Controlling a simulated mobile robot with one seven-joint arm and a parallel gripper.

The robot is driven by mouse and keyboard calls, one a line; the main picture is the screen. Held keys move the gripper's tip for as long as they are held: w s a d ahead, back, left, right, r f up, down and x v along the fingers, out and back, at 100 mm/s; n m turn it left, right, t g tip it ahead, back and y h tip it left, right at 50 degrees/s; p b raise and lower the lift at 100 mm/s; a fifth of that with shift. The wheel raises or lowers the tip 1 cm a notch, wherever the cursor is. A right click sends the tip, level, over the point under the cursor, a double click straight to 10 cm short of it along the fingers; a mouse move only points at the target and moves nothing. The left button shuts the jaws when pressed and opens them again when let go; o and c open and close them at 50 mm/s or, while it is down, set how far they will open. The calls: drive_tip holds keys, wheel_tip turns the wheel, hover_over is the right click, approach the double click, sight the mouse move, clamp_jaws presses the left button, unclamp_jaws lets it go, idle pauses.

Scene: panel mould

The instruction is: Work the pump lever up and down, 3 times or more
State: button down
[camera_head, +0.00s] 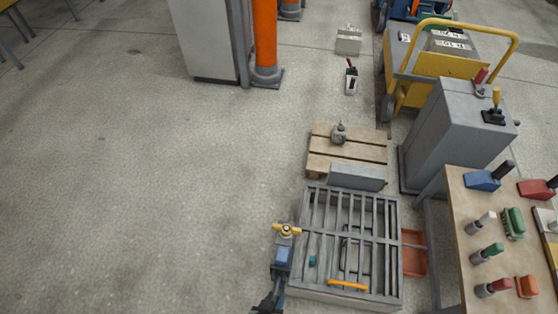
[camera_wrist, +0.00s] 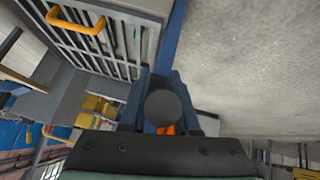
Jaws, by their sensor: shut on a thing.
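In the wrist view, the pump lever's dark round knob (camera_wrist: 163,108) sits between the two fingers of my gripper (camera_wrist: 162,98), which is shut on it. A blue bar (camera_wrist: 176,40) runs up the picture behind the knob. In the head view, the blue-grey pump (camera_head: 282,256) stands at the left side of the grated frame, with a yellow handle (camera_head: 286,230) on top. A dark part shows below the pump at the bottom edge; whether it is lever or gripper is unclear. The lever's angle cannot be told.
The grey grated frame (camera_head: 385,290) with a yellow handle (camera_head: 347,285) lies right of the pump. A wooden pallet (camera_head: 360,150) is behind it. A workbench (camera_head: 455,225) with several tools and a grey cabinet (camera_head: 440,140) stand at right. The concrete floor at left is clear.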

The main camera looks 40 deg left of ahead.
drive_tip(key=shift+r+g+h+p, duration=0.3)
drive_tip(key=shift+r+g+p, duration=0.2)
drive_tip(key=shift+p, duration=1.1)
drive_tip(key=c, duration=0.6)
unclamp_jaws()
drive_tip(key=shift+w, duration=0.1)
drive_tip(key=shift+c, duration=0.2)
drive_tip(key=p+v, duration=0.4)
drive_tip(key=v, duration=0.2)
drive_tip(key=p+v, duration=0.4)
drive_tip(key=v, duration=0.3)
drive_tip(key=shift+w+a+r, duration=0.1)
drive_tip(key=shift+w+a, duration=0.05)
drive_tip(key=shift+a, duration=0.1)
drive_tip(key=shift+w, duration=0.1)
